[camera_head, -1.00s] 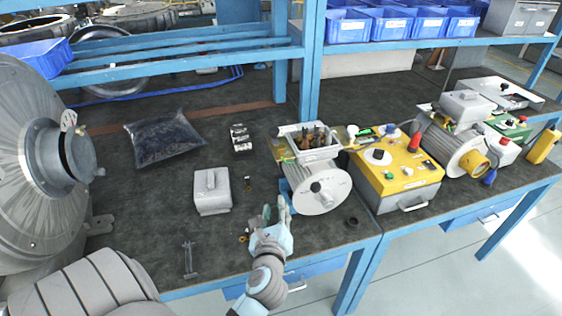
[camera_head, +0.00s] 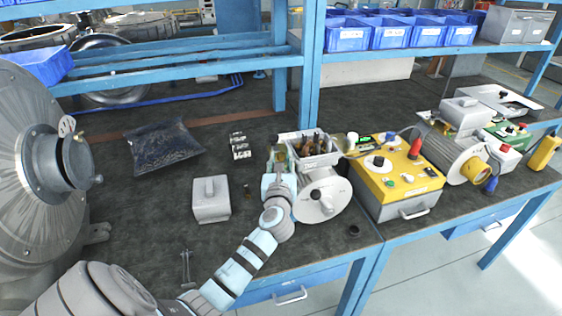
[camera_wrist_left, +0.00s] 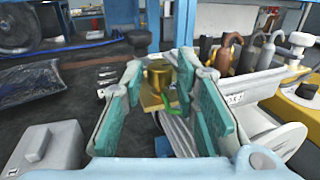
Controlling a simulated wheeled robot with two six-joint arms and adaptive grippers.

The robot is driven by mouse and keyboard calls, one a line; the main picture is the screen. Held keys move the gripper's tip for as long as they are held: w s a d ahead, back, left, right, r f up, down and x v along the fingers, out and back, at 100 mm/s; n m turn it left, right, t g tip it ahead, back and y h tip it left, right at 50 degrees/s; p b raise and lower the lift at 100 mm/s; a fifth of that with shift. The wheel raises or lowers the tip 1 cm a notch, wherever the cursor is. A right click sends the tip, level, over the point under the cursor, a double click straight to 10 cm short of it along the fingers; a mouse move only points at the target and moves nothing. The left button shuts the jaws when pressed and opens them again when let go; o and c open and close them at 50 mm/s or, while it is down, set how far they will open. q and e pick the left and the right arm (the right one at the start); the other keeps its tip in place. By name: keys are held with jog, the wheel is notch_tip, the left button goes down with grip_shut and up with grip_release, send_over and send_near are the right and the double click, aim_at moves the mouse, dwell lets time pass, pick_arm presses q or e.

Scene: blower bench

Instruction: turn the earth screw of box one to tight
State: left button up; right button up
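The open white terminal box (camera_head: 312,158) sits on top of the near grey blower motor (camera_head: 324,200), with several brown parts standing in it. It also shows at the right of the left wrist view (camera_wrist_left: 252,85). A brass earth screw (camera_wrist_left: 157,74) stands on a brass plate (camera_wrist_left: 152,101) beside the box, with a bit of green wire. My left gripper (camera_head: 280,160) is at the left side of the box. In the left wrist view its teal-padded fingers (camera_wrist_left: 160,80) are apart, one on each side of the screw; contact is not clear. My right gripper is not in view.
A grey lid-like box (camera_head: 211,198) and a dark bag (camera_head: 163,147) lie left on the bench. A yellow control box (camera_head: 397,182) stands right of the motor, with another motor (camera_head: 452,150) beyond.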

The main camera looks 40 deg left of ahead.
pick_arm(q)
grip_shut()
jog(key=shift+r, duration=0.1)
